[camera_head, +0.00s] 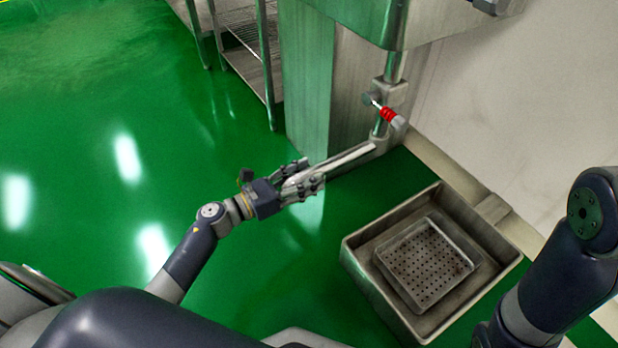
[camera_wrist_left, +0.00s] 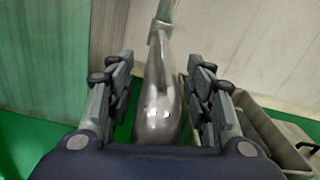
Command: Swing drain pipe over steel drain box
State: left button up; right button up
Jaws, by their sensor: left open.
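The drain pipe (camera_head: 345,160) is a slim steel tube running from a vertical pipe with a red-handled valve (camera_head: 390,115) toward the lower left. Its free end lies at my left gripper (camera_head: 305,179). In the left wrist view the pipe (camera_wrist_left: 158,100) runs between the two open fingers (camera_wrist_left: 160,100), with a gap visible on each side. The steel drain box (camera_head: 365,268) stands on the floor at the lower right, with a perforated basket (camera_head: 428,262) inside. The pipe points away from the box, to its upper left. My right gripper is out of view.
The steel machine body (camera_head: 345,80) stands behind the pipe. A wire rack (camera_head: 250,50) is at the upper left. A pale wall (camera_head: 520,110) borders the box on the right. Green floor (camera_head: 330,225) is clear between the pipe and the box.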

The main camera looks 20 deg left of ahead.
pick_arm(q)
jog(key=shift+w+d, duration=0.3)
jog(key=shift+w, duration=0.1)
jog(key=shift+c, duration=0.3)
grip_shut()
jog(key=shift+s+d, duration=0.1)
jog(key=shift+d, duration=0.05)
